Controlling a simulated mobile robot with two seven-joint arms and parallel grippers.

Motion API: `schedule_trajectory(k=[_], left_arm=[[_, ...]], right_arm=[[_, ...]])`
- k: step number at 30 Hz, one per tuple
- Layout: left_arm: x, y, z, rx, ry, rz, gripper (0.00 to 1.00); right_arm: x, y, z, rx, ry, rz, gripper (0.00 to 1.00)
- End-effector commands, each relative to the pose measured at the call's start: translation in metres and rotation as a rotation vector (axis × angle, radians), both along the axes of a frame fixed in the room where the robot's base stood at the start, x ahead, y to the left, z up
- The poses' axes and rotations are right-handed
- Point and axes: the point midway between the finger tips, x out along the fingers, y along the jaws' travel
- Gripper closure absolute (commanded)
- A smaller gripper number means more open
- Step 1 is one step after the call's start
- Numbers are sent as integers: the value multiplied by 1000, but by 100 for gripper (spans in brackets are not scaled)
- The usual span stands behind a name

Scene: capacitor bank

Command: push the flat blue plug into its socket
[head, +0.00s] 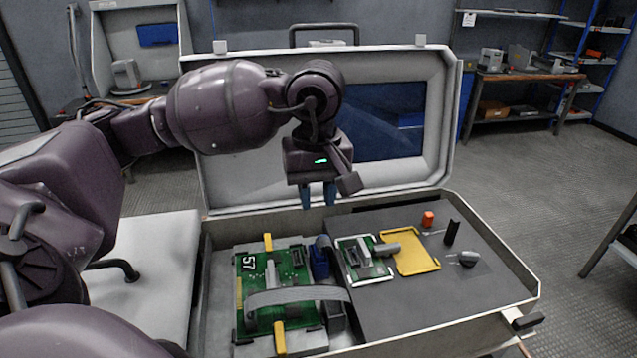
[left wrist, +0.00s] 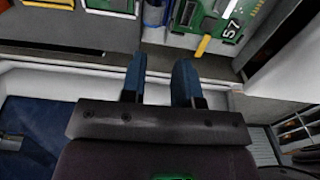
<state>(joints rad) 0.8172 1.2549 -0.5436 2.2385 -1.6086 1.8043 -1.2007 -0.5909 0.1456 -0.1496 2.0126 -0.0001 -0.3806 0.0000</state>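A small dark blue part (head: 320,260), which looks like the flat blue plug, stands between the two green boards in the open case. It partly shows at the top edge of the left wrist view (left wrist: 153,13). The large green board (head: 255,312) marked 57 lies left of it, with a grey ribbon (head: 300,295) arching across. I cannot tell which connector is the plug's socket. My left gripper (head: 318,196) hangs above the rear of the case, behind and above the blue part, fingers down. Its blue fingers (left wrist: 159,82) are apart with nothing between them. My right gripper is out of view.
Yellow clips (head: 279,338) hold the large board. The raised lid (head: 435,120) stands behind my left gripper.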

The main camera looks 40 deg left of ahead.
Motion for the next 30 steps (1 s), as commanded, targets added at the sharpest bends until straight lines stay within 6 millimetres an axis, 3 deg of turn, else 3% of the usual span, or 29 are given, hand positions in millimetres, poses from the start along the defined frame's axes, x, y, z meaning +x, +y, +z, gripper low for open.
schedule_trajectory(k=[15,21,30], left_arm=[[-1,-1,-78,-3,4,0,71],[-1,0,-91,-2,3,0,71],[0,0,-93,-2,1,0,71]], right_arm=[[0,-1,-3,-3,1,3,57],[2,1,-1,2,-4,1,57],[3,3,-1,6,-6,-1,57]])
